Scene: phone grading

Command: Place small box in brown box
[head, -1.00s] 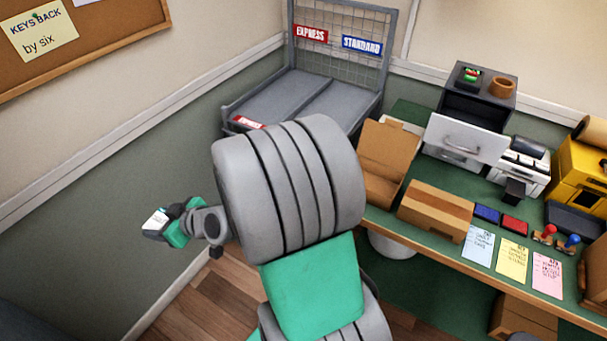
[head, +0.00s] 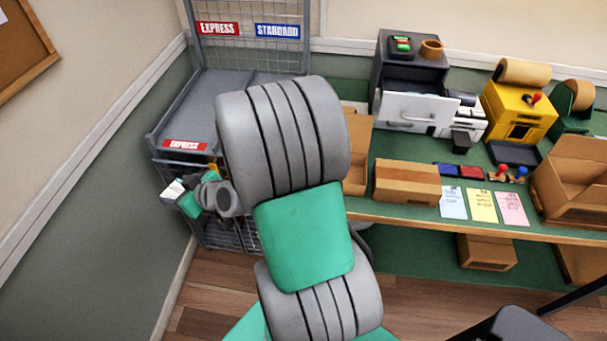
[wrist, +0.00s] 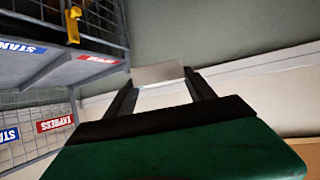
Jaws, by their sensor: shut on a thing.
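A small pale box (wrist: 158,72) is between the two dark fingers of my gripper (wrist: 160,82) in the wrist view, and my gripper is shut on it. In the head view the small white box (head: 174,187) shows at the tip of my gripper (head: 178,192), left of my large grey and green arm. Several brown boxes are in view; I cannot tell which one the task means. An open brown box (head: 360,150) is partly hidden behind my arm. A closed one (head: 407,184) lies near the table's front edge. Another open brown box (head: 572,185) stands at the far right.
A grey wire rack (head: 228,95) with EXPRESS and STANDARD signs stands behind my gripper. The green table (head: 400,150) carries a dark cabinet with a white drawer (head: 408,110), a yellow machine (head: 518,112), ink pads and stamps. Another brown box (head: 487,252) is below the table.

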